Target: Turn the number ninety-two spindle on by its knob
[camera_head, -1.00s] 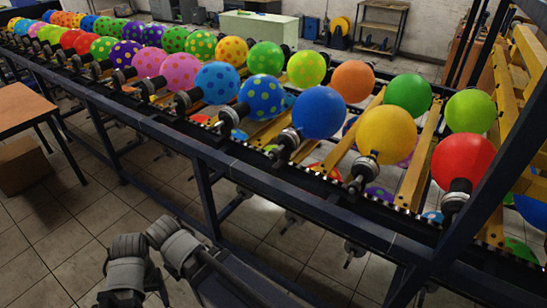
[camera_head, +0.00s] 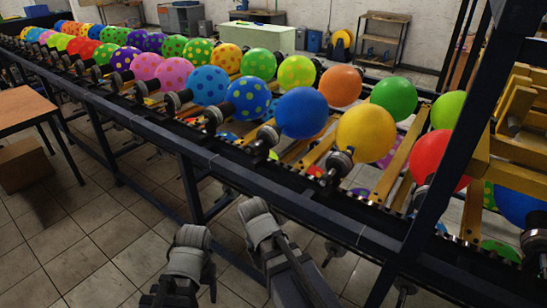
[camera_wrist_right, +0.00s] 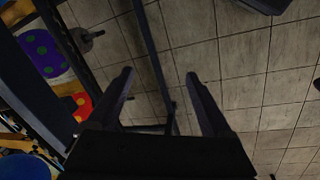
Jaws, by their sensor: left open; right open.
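A long rack carries a row of spindles with balloons on them. Spindles with dark and silver bodies show under the blue balloon (camera_head: 302,113), the yellow balloon (camera_head: 366,133) and the red balloon (camera_head: 438,158). No spindle number is legible, so I cannot tell which is number ninety-two. My left gripper (camera_head: 192,264) is low in front of the rack, apart from every spindle; its fingers are hard to make out. My right gripper (camera_wrist_right: 158,78) is open and empty over the floor, with rack parts and balloons to its left in the right wrist view.
The rack's dark front rail (camera_head: 150,125) runs across in front of me, with a dark upright post (camera_head: 450,160) at right. A brown table (camera_head: 22,107) and a cardboard box (camera_head: 24,165) stand at left. Tiled floor (camera_head: 95,240) is clear in front.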

